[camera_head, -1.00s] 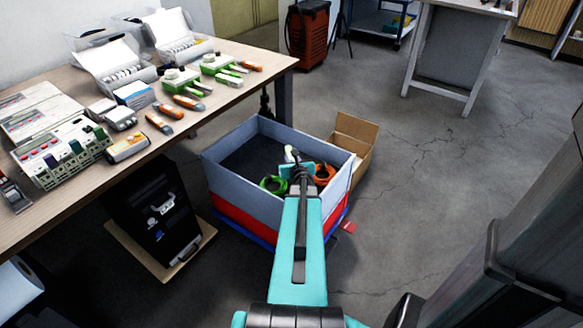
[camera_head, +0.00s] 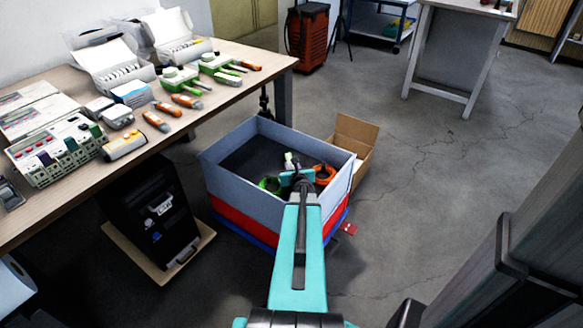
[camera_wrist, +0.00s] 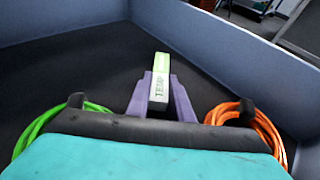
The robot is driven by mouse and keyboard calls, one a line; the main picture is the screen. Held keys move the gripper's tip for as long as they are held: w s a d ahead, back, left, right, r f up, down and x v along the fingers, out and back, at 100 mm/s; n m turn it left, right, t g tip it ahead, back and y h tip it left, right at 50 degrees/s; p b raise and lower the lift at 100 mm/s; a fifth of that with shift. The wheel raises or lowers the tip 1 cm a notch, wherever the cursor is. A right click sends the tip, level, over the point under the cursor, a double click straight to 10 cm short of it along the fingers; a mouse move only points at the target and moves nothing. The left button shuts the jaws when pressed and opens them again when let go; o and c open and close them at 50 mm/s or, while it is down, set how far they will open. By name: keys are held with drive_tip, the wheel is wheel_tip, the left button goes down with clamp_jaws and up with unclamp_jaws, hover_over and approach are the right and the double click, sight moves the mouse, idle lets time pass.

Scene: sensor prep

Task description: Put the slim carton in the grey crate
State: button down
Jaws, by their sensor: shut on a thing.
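The slim carton (camera_wrist: 159,84) is pale with a green end and printed lettering, and stands between the purple fingers of my gripper (camera_wrist: 160,97) in the wrist view. My gripper is shut on it. In the head view the carton (camera_head: 289,161) shows as a small light piece just beyond my gripper (camera_head: 293,172), over the grey crate (camera_head: 228,183). In the wrist view the crate's walls (camera_wrist: 235,45) rise around the dark floor below the carton. I cannot tell how far the carton is above that floor.
A green cable coil (camera_wrist: 42,122) and an orange cable coil (camera_wrist: 262,130) lie in the crate, left and right of my gripper. An open cardboard box (camera_head: 358,143) stands beside the crate. A workbench (camera_head: 225,105) with devices is at the left.

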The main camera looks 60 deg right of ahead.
sight(291, 165)
drive_tip(key=shift+f, duration=0.15)
drive_tip(key=c, duration=1.6)
unclamp_jaws()
drive_tip(key=shift+r, duration=0.25)
drive_tip(key=shift+p+v, duration=0.3)
drive_tip(key=shift+v, duration=2.25)
drive_tip(key=shift+s+a+r+p, duration=0.2)
drive_tip(key=shift+a+r+p, duration=0.05)
drive_tip(key=shift+a+p, duration=0.15)
drive_tip(key=shift+s+a+r+p, duration=0.2)
drive_tip(key=shift+s+a+p, duration=0.3)
drive_tip(key=shift+p, duration=0.05)
